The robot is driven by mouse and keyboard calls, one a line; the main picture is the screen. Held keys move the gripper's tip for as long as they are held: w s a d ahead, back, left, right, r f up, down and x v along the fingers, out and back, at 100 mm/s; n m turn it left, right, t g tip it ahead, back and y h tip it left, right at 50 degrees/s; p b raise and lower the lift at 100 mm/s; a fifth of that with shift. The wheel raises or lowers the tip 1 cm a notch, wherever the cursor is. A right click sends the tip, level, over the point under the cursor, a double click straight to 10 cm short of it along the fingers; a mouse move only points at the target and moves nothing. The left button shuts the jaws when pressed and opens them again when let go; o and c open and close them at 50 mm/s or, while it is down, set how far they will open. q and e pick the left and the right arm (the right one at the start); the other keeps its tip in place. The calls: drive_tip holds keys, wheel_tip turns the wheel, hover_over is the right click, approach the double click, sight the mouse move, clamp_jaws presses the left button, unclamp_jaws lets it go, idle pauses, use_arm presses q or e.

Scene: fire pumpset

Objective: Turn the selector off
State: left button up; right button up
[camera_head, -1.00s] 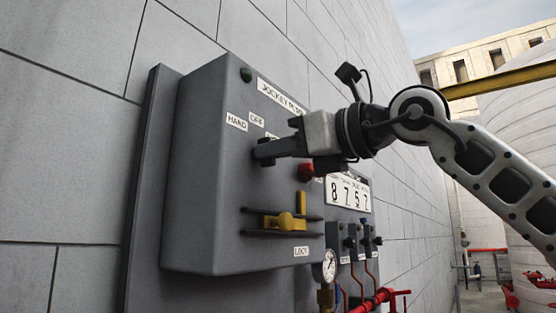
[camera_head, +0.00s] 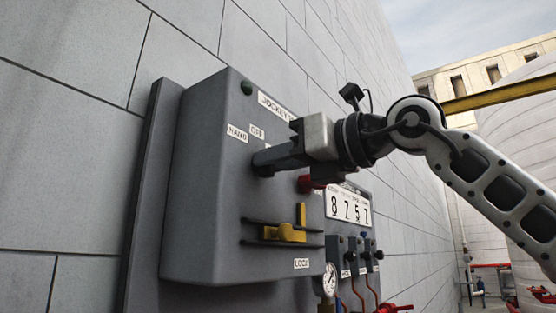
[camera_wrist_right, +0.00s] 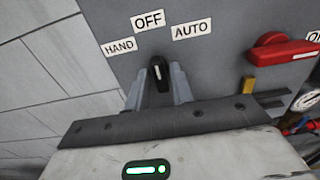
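The selector knob (camera_wrist_right: 157,74) is small and black with a white mark. It sits on the grey jockey pump panel (camera_head: 215,200), below the HAND, OFF (camera_wrist_right: 149,20) and AUTO labels. Its mark stands nearly upright in the right wrist view, towards OFF. My right gripper (camera_wrist_right: 160,84) has one finger on each side of the knob, close against it, and looks shut on it. In the head view the right gripper (camera_head: 264,162) reaches the panel below the labels and hides the knob. My left gripper is not in view.
A red knob (camera_wrist_right: 283,53) is right of the selector. A yellow lever (camera_head: 287,232) sits lower on the panel above the LOCK label. A gauge (camera_head: 329,279), small boxes and red pipes are at lower right. A block wall (camera_head: 70,130) stands behind.

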drive_tip(key=shift+o, duration=0.5)
drive_tip(key=b+v, duration=0.2)
drive_tip(key=v, duration=1.4)
drive_tip(key=shift+b, duration=0.3)
